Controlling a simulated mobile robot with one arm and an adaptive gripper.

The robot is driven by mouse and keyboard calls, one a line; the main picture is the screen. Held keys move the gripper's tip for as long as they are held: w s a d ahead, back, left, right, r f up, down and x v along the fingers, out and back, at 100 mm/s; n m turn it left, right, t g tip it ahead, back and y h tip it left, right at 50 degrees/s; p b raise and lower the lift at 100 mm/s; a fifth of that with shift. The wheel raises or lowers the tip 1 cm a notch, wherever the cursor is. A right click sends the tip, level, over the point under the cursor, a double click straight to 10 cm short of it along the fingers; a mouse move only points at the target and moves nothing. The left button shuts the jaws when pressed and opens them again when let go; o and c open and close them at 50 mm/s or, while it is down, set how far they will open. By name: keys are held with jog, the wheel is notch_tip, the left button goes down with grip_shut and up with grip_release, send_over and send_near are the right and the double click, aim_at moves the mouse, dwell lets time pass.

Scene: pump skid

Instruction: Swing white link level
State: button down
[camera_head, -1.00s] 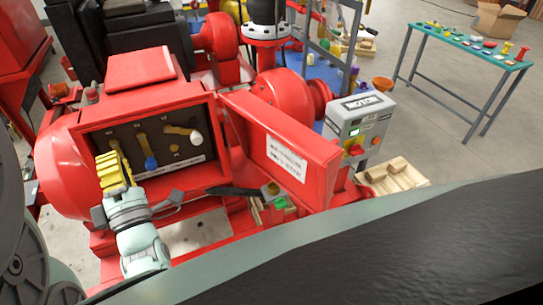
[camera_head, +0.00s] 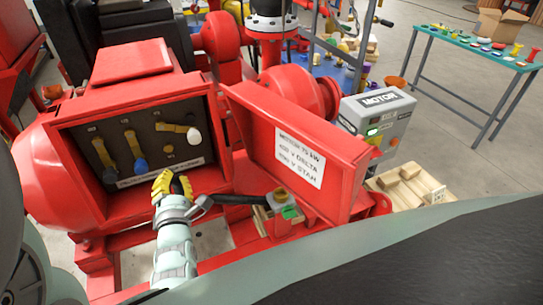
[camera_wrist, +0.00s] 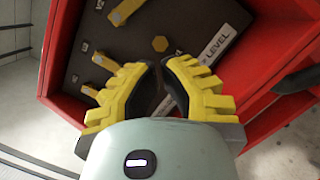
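The white-ended link (camera_head: 176,128) is on the right of the dark panel (camera_head: 120,160) in the open red box. Its yellow bar slopes down to the right, to its white end (camera_head: 193,135). To its left hang a blue-ended link (camera_head: 137,153) and a grey-ended link (camera_head: 103,158), both steeply tilted. My gripper (camera_head: 172,177) is in front of the box's lower edge, below the white end and apart from it. In the wrist view, its yellow fingertips (camera_wrist: 163,66) stand slightly apart with nothing between them. The white end is not visible there.
The red box door (camera_head: 297,145) stands open to the right of the panel. A grey motor control box (camera_head: 378,120) is beyond it. A yellow hexagonal bolt (camera_head: 168,150) sits below the white-ended link. The box's red rim (camera_wrist: 268,100) borders the panel in the wrist view.

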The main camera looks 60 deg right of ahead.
jog(key=w+d+r+p, duration=0.2)
jog(key=d+r+p, duration=0.1)
jog(key=d+p, duration=0.2)
jog(key=shift+w+d+r, duration=0.25)
jog(key=shift+w+d, duration=0.1)
jog(key=shift+d, duration=0.2)
jog(key=shift+f, duration=0.1)
